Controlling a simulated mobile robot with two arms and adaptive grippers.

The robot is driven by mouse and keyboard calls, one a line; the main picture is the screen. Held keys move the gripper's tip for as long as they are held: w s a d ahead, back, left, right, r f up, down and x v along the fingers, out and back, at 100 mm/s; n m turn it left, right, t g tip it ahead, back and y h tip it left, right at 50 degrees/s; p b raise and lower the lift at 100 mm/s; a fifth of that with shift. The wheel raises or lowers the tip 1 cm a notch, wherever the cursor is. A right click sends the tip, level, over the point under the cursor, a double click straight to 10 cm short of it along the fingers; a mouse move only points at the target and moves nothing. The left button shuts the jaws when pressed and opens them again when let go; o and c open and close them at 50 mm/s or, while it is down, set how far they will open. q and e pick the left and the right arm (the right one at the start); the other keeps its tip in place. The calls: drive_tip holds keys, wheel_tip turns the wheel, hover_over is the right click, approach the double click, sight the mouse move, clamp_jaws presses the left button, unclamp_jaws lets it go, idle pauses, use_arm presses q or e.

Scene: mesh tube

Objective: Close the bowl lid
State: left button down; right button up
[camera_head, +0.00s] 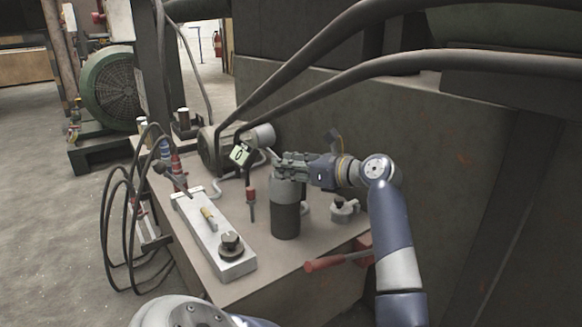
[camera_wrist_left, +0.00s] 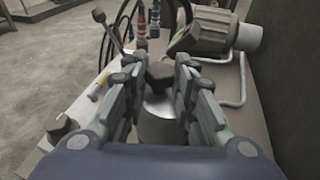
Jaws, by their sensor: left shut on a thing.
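The bowl is an upright cylinder (camera_head: 286,219), grey above and black below, standing on the bench top. Its bright metal top (camera_wrist_left: 158,107), which looks like the lid, shows between the fingers in the wrist view. A dark knob (camera_wrist_left: 160,74) sits on that top. My left gripper (camera_head: 280,165) is at the top of the cylinder and shut on the knob, with one finger on each side of it (camera_wrist_left: 157,80). The fingers hide the lid's edge, so I cannot tell if the lid is fully seated. My right gripper is out of view.
A pale metal block (camera_head: 207,240) with a black knob lies left of the cylinder. A red-handled screwdriver (camera_head: 251,196) and a grey motor-like unit with a display (camera_head: 240,155) are behind. A red lever (camera_head: 325,263) sticks out at the front edge. Thick hoses (camera_head: 330,75) arch above.

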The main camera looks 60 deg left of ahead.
use_arm(q)
drive_tip(key=shift+s+f, duration=0.1)
drive_tip(key=shift+s, duration=0.05)
idle(0.3)
drive_tip(key=c, duration=1.3)
unclamp_jaws()
drive_tip(key=v, duration=1.2)
drive_tip(key=shift+a, duration=0.1)
